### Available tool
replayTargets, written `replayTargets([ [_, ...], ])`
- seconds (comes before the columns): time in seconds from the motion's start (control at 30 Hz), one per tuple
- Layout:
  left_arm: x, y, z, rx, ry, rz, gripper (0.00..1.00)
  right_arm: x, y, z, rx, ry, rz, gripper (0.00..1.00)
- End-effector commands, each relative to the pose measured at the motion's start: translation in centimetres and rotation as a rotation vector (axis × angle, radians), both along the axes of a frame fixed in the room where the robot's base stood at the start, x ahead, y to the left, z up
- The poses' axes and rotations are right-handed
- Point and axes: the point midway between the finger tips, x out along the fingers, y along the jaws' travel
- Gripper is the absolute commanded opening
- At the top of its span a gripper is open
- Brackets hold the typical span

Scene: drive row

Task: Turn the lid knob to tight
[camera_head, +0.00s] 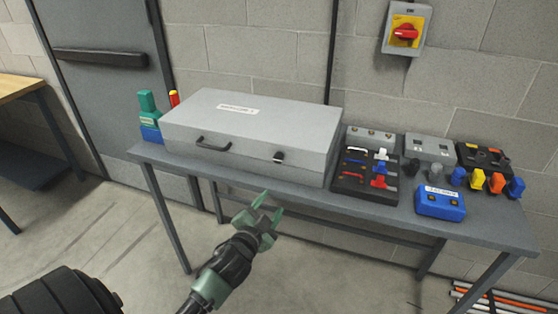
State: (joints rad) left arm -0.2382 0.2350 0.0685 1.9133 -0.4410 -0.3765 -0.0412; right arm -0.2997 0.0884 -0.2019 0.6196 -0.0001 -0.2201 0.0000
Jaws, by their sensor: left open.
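A large grey case (237,130) with a closed lid and a white label lies on the grey table. Its front has a dark handle (213,145) and a small dark and pale fitting (278,157) to the right, which may be the lid knob. It is too small to tell which way it is turned. My left gripper (267,208) is green, open and empty. It is in front of the table, below the fitting in the picture and apart from it. My right gripper is not in view.
Right of the case on the table (480,215) stand a black switch panel (352,187), a grey box (428,148), several coloured plugs and a blue box (440,203). A green bottle (147,104) stands left. A red rotary switch (405,33) is on the wall. Floor in front is clear.

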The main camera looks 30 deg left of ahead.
Motion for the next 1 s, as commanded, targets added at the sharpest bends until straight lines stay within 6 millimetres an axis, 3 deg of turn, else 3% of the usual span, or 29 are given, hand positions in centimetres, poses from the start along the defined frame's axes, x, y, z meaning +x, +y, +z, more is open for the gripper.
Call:
replayTargets([
  [0.03, 0.1, 0.2, 3.5, 0.029, -0.058, 0.001, 0.48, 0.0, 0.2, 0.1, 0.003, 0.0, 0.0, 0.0],
  [0.1, 0.0, 0.3, 6.7, 0.061, -0.111, 0.004, 0.48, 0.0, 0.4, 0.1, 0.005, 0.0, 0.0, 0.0],
  [0.23, 0.1, 0.5, 9.7, 0.088, -0.161, 0.007, 0.48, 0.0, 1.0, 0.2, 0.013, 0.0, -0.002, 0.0],
  [0.43, 2.6, 1.1, 10.2, 0.092, -0.169, 0.008, 0.48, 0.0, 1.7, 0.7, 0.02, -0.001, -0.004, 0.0],
  [0.7, 6.4, 2.0, 10.0, 0.09, -0.166, 0.008, 0.48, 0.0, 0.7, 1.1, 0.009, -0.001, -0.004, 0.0],
  [1.0, 7.4, 2.2, 9.9, 0.089, -0.165, 0.006, 0.48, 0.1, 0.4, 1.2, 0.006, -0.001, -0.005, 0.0],
])
